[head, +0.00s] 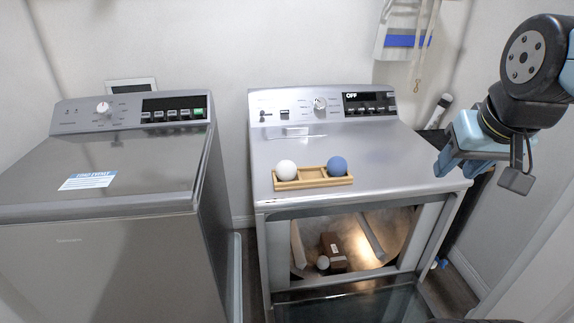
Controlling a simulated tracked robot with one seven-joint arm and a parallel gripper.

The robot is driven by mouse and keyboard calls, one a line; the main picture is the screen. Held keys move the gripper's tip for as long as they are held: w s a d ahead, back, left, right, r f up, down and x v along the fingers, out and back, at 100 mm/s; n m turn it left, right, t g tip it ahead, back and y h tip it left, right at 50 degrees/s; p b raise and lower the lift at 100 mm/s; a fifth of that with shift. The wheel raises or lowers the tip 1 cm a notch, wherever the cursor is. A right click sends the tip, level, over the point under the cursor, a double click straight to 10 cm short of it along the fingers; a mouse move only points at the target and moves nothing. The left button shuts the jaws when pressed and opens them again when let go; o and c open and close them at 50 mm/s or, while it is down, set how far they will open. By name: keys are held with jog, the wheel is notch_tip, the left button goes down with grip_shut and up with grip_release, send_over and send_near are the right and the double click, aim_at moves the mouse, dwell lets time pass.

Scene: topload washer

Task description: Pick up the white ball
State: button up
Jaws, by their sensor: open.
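A white ball (286,170) sits in the left end of a small wooden tray (313,181) on top of the right-hand machine. A blue ball (337,166) sits in the right end of the same tray, and the middle section between them looks empty. My gripper (456,169) is open and empty at the upper right, over the right edge of the machine top. It is well to the right of the tray and apart from both balls on it.
The right-hand machine (400,155) has its front door (350,302) open and lowered. A brown box (333,250) lies in its drum. A grey topload washer (100,180) stands to the left. The machine top between the tray and my gripper is clear. A wall closes the right side.

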aim_at(281, 174)
jog(key=shift+o, duration=0.3)
jog(key=shift+d, duration=0.15)
